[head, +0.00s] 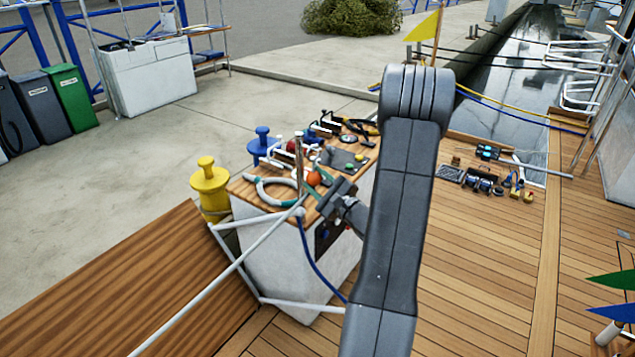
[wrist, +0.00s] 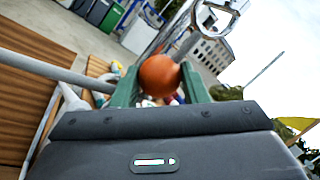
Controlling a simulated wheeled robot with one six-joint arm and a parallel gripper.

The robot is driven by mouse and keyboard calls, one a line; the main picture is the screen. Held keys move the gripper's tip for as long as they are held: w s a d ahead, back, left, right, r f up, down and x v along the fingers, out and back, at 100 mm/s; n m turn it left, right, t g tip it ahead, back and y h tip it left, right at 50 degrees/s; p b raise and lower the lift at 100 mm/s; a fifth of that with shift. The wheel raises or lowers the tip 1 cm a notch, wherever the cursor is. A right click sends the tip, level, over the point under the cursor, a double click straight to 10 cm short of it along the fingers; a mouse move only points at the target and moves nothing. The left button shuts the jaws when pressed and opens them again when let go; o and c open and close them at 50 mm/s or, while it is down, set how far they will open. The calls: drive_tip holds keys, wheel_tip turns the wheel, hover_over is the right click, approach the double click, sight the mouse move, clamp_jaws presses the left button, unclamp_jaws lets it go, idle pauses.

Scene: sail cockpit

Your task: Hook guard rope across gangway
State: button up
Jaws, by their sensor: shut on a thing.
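My gripper (head: 314,184) is at the near edge of the wood-topped white locker. Its two green fingers are shut on an orange ball (head: 314,178). In the wrist view the ball (wrist: 159,75) sits between the fingertips (wrist: 160,86). A blue rope (head: 313,257) hangs from near the top corner of a white rail (head: 235,265) and passes behind my arm. Whether the ball joins this rope is not visible. A metal loop (wrist: 216,18) shows beyond the ball in the wrist view; what it belongs to cannot be told.
The locker top (head: 243,188) carries several tools, a white ring and an upright post (head: 299,160). A yellow bollard (head: 210,186) and a blue bollard (head: 262,146) stand beside it. Several tools (head: 483,183) lie on the deck at right. The planks (head: 490,260) right of my arm are mostly clear.

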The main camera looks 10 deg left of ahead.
drive_tip(key=o, duration=1.2)
drive_tip(key=shift+d, duration=0.1)
drive_tip(key=v, duration=1.3)
drive_tip(key=shift+s+d, duration=0.25)
drive_tip(key=shift+d, duration=0.05)
